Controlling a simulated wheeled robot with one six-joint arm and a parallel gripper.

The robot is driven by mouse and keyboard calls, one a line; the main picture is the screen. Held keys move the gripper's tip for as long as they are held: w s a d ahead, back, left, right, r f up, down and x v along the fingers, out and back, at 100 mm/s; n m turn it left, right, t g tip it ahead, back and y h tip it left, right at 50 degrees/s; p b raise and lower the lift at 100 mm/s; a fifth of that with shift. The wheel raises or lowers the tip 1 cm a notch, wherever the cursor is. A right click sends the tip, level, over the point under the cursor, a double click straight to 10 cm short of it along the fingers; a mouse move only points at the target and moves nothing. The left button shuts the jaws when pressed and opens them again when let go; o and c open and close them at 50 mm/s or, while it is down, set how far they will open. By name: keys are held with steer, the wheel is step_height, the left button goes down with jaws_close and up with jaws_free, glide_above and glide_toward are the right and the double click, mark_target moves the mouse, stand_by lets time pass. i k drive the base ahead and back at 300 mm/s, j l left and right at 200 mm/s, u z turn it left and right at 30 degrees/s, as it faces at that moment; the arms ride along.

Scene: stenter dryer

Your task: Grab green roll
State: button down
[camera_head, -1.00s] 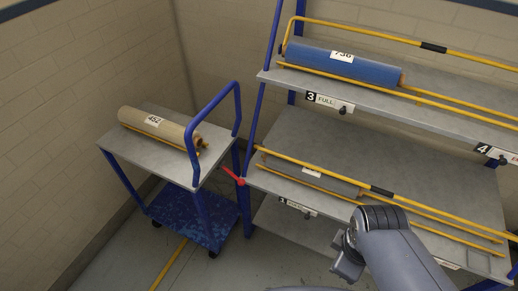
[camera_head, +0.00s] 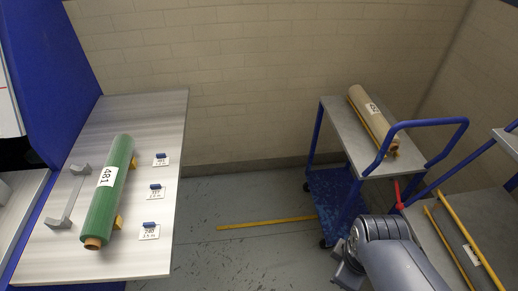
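The green roll (camera_head: 110,190) lies lengthwise on a grey table (camera_head: 150,115) at the left of the head view. It carries a white label reading 481, and a brown core end shows at its near end. Yellow supports show along its right side. My gripper (camera_head: 346,268) is at the bottom right, partly hidden by my arm and cut by the frame edge. It is well to the right of the green roll and apart from it. Whether its fingers are open or shut does not show.
A grey handle (camera_head: 68,196) and small labelled blue clips (camera_head: 152,186) flank the roll. A blue trolley (camera_head: 363,153) with a tan roll (camera_head: 373,116) stands right of centre. A shelf rack (camera_head: 460,225) is at the right edge. Floor between table and trolley is clear, with a yellow line (camera_head: 265,223).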

mark_target(97, 228)
steer(key=u, duration=1.75)
steer(key=i+l+u, duration=0.15)
steer(key=i+l, duration=0.2)
steer(key=i+l+u, duration=0.15)
steer(key=i+l, duration=0.15)
steer(key=l, duration=0.2)
steer(key=i+l+u, duration=0.2)
steer(key=l, duration=0.3)
steer(key=i+j, duration=0.05)
steer(key=i, duration=0.05)
